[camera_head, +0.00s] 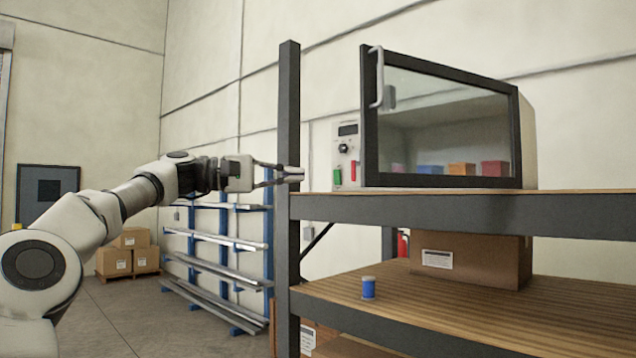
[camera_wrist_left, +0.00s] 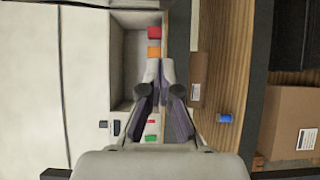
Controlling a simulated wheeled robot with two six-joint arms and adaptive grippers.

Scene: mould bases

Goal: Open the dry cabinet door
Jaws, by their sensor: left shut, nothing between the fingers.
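The dry cabinet (camera_head: 528,140) stands on the upper shelf in the head view. Its black-framed glass door (camera_head: 440,118) appears swung outward, with its left edge standing clear of the control panel (camera_head: 346,150). The door's pale handle (camera_head: 376,78) is at its upper left. Coloured boxes show through the glass. My left gripper (camera_head: 298,172) is shut and empty, left of the panel and beside the rack post, apart from the handle. In the wrist view its closed fingers (camera_wrist_left: 158,72) lie over the cabinet's uncovered interior (camera_wrist_left: 132,65). My right gripper is out of view.
The dark rack post (camera_head: 289,110) and upper shelf edge (camera_head: 460,210) lie close to my left gripper. A blue spool (camera_head: 368,288) and a cardboard box (camera_head: 470,258) are on the lower shelf. Open floor (camera_head: 120,310) lies at left.

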